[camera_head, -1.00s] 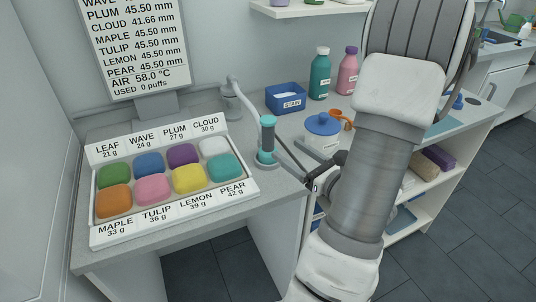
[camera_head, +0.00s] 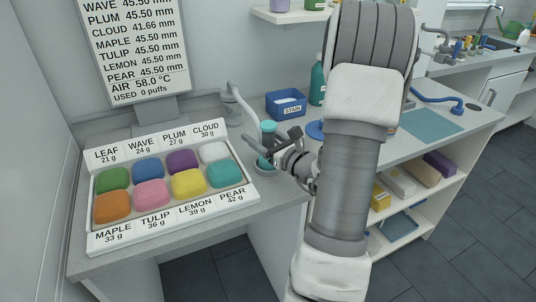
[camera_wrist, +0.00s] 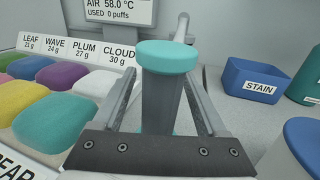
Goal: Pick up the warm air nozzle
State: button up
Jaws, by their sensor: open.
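The warm air nozzle (camera_wrist: 165,95) is a dark grey upright cylinder with a teal cap and a teal lower part. In the head view the nozzle (camera_head: 268,127) stands at the right end of the colour tray, partly hidden behind my gripper. My gripper (camera_head: 262,150) is open. In the wrist view the two fingers of my gripper (camera_wrist: 155,88) reach forward on either side of the nozzle, with gaps showing between fingers and body. The nozzle's foot is hidden by the gripper's palm in the wrist view.
A white tray (camera_head: 160,222) of several coloured pads lies left of the nozzle. A grey curved pipe (camera_head: 238,99) rises behind it. A blue STAIN box (camera_head: 286,104) stands behind right, near a teal bottle (camera_head: 317,82). A readout screen (camera_head: 133,50) stands at the back left.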

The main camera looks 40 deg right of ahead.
grip_shut()
dwell(0.3)
jog(key=shift+r, duration=0.15)
